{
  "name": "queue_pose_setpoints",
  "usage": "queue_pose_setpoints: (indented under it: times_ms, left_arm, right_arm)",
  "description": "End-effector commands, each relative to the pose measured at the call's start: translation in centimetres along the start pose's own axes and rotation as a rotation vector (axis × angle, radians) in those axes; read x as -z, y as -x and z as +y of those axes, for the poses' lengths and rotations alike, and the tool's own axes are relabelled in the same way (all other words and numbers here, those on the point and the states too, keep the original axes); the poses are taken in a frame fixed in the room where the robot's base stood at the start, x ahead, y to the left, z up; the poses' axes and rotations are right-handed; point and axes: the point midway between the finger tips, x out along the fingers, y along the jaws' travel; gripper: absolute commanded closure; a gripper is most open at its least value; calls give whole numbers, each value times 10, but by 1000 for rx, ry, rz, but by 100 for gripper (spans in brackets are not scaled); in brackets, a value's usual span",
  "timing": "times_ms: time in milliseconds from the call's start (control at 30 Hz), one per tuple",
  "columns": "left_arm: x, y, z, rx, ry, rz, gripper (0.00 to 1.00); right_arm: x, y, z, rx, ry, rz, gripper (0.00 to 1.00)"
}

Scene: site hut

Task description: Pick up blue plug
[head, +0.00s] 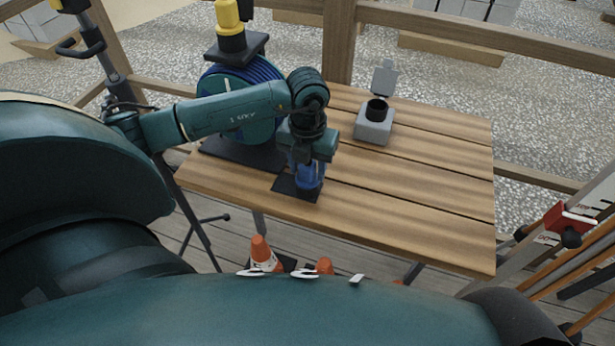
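The blue plug (309,178) stands on a small dark mat (284,186) near the front edge of the wooden table. My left gripper (307,164) points down directly over the plug, at its upper part. The gripper body hides the plug's top, and I cannot tell whether the fingers are closed on it. My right gripper is not in view.
A blue cable reel (268,72) stands at the table's left, with a yellow and black piece (229,20) above it. A grey socket box (373,131) with a raised lid stands behind and right of the plug. The table's right side (430,190) is clear. Orange cones (262,250) stand below.

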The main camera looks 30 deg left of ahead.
Motion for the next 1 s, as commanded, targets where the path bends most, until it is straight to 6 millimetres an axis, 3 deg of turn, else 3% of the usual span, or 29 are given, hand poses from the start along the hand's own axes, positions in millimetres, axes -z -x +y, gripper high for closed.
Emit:
queue_pose_setpoints:
  times_ms: [500, 767, 1000]
  left_arm:
    - [0, 1, 0, 0, 0, 0, 97]
    - [-1, 4, 0, 1, 0, -2, 97]
    - [-2, 42, 0, 2, 0, -7, 97]
  right_arm:
    - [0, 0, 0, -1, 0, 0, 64]
    - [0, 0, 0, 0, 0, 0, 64]
    - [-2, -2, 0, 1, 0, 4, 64]
